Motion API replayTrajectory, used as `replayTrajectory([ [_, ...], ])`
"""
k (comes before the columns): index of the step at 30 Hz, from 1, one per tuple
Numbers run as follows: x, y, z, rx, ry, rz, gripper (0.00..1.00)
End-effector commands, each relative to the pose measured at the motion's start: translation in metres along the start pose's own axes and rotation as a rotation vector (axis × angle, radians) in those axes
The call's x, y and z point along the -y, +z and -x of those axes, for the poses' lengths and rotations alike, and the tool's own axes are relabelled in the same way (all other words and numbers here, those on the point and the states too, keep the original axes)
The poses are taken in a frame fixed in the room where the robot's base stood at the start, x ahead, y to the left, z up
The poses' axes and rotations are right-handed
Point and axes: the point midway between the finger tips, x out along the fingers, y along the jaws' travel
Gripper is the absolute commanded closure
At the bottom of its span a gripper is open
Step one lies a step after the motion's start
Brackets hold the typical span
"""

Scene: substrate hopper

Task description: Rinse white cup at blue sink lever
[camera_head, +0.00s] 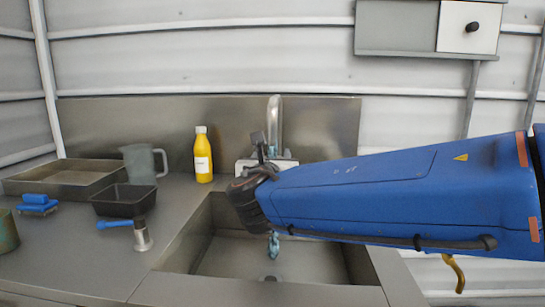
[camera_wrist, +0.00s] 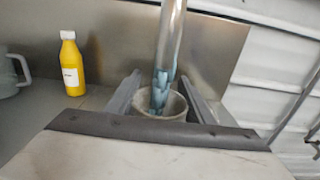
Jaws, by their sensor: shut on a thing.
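My gripper (camera_wrist: 163,92) is shut on the white cup (camera_wrist: 176,108), which looks greyish and sits upright between the two fingers in the wrist view. The metal faucet (camera_head: 274,125) rises behind the sink, and its spout (camera_wrist: 171,35) is above the cup in the wrist view. Blue water (camera_wrist: 160,90) falls from the spout into the cup. In the head view, water (camera_head: 274,245) also shows below my arm, over the sink basin (camera_head: 225,258). My arm covers the cup there. I cannot make out the blue lever in either view.
A yellow bottle (camera_head: 203,157) stands left of the faucet. A grey jug (camera_head: 142,164), a metal tray (camera_head: 70,180), a black tub (camera_head: 124,200), a blue-handled tool (camera_head: 141,236) and a blue brush (camera_head: 38,204) are on the left counter. A wall cabinet (camera_head: 400,27) hangs upper right.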

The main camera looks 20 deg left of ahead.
Motion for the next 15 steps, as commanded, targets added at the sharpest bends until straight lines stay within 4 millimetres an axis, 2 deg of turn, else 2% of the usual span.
replayTrajectory([
  [15, 0.0046, 0.0003, 0.0001, 0.0, -0.001, 0.0, 0.75],
])
